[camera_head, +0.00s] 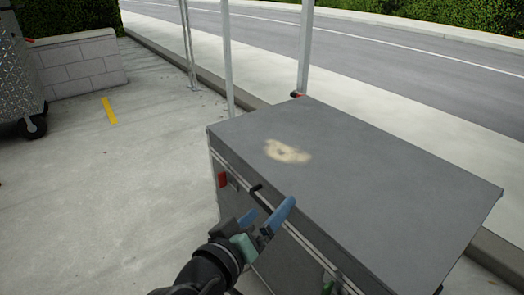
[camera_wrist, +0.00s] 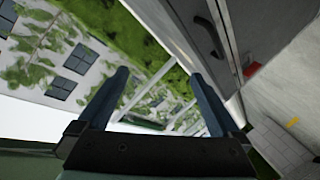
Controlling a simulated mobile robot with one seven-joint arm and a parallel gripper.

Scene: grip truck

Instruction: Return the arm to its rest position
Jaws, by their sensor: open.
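My gripper (camera_head: 267,215) is in front of the near side of a large grey case (camera_head: 370,190) in the head view, close to its top edge. Its blue fingers are apart, with nothing between them. In the wrist view the two fingers of my gripper (camera_wrist: 160,95) are spread wide and empty. The case's side with a dark handle (camera_wrist: 207,37) and a red part (camera_wrist: 251,69) shows at the upper right there. I cannot tell whether the gripper touches the case.
A pale worn patch (camera_head: 287,151) marks the case's flat top. Metal posts (camera_head: 226,60) stand behind it. A low block wall (camera_head: 80,65) and a wheeled metal cart (camera_head: 18,75) are at the upper left. The concrete floor (camera_head: 110,180) on the left is open.

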